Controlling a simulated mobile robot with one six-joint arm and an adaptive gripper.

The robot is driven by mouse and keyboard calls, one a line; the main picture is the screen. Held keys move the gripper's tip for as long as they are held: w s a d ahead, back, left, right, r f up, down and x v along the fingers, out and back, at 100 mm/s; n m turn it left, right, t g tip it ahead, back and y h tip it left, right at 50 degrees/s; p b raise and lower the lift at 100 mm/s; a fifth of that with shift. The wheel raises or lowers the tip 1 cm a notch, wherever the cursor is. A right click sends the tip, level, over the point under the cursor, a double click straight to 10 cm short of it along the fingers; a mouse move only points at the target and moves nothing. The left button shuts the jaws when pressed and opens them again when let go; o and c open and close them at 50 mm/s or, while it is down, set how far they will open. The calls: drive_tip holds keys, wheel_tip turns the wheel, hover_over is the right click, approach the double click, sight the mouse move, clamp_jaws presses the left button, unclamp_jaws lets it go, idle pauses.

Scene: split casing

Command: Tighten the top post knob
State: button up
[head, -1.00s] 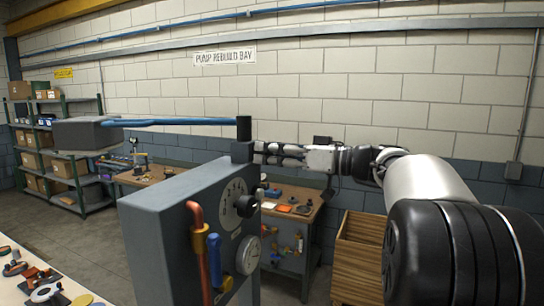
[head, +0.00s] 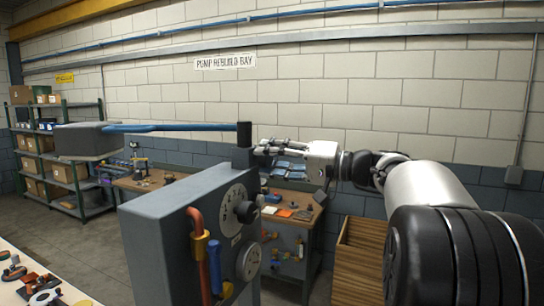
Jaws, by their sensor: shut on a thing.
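The grey casing (head: 180,215) stands upright in the middle of the head view, with a dial (head: 235,208) on its front face. A dark upright post (head: 244,133) rises above its top right corner. My gripper (head: 259,150) reaches in from the right, level with the knob. Its fingers are shut on the knob's right side. The exact contact between fingertips and knob is too small to make out.
A blue bar (head: 180,128) runs left from the post to a grey block (head: 87,141). A red pipe (head: 196,220) and a gauge (head: 248,260) are on the casing's front. A workbench (head: 300,222) and a wooden crate (head: 362,255) stand behind, below my arm.

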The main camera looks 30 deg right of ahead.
drive_tip(key=m+p, duration=0.2)
drive_tip(key=m, duration=0.3)
drive_tip(key=shift+r, duration=0.1)
idle(0.5)
drive_tip(key=o, duration=1.1)
drive_tip(key=shift+c, duration=0.2)
drive_tip(key=v, duration=1.2)
